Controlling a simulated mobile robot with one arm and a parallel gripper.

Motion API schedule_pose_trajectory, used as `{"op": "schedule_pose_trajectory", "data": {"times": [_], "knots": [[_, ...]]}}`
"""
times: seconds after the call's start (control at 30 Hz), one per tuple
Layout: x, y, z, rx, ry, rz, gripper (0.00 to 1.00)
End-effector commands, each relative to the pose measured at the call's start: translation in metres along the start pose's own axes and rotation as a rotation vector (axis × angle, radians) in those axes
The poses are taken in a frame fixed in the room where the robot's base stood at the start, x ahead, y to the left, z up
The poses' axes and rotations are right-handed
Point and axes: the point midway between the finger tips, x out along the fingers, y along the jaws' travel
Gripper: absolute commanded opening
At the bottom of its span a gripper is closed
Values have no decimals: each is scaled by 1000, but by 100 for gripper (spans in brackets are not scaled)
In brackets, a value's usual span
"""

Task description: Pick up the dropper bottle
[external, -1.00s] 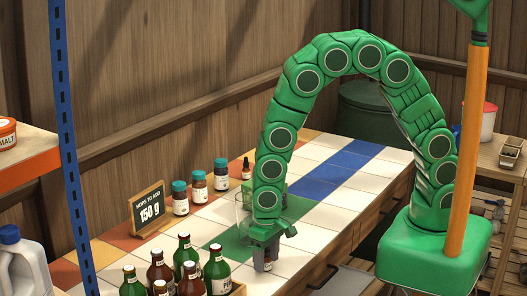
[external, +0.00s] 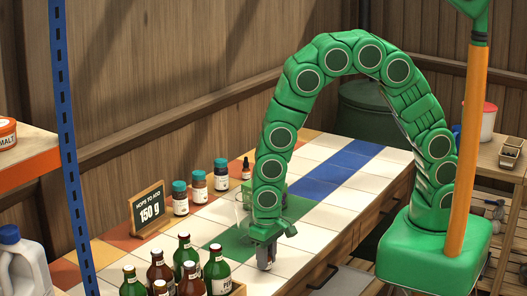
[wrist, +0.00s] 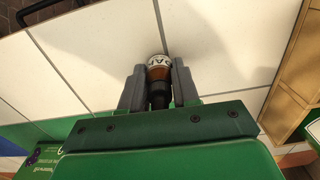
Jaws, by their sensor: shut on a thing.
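A small amber dropper bottle with a white label and a black top (wrist: 159,72) is between the two grey fingers of my gripper (wrist: 158,88) in the wrist view. The fingers are shut on its black upper part, and its labelled end points away from my palm. In the external view my gripper (external: 266,256) points down over the white tiles near the front edge of the counter. The bottle is mostly hidden by the fingers there. I cannot tell whether it touches the tiles. Another small dark dropper bottle (external: 246,170) stands at the back of the counter.
Several beer bottles (external: 187,260) stand in a crate at the front left. The counter's far right is clear.

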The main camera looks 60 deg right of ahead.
Motion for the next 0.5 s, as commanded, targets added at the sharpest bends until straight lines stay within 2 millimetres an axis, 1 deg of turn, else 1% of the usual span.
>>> {"op": "schedule_pose_trajectory", "data": {"times": [0.17, 0.27, 0.5], "knots": [[-15, 0, 0, -1, 1, -1, 0], [-31, -1, -2, 0, 5, -4, 0], [-55, 14, 18, 1, 2, -2, 0]]}}
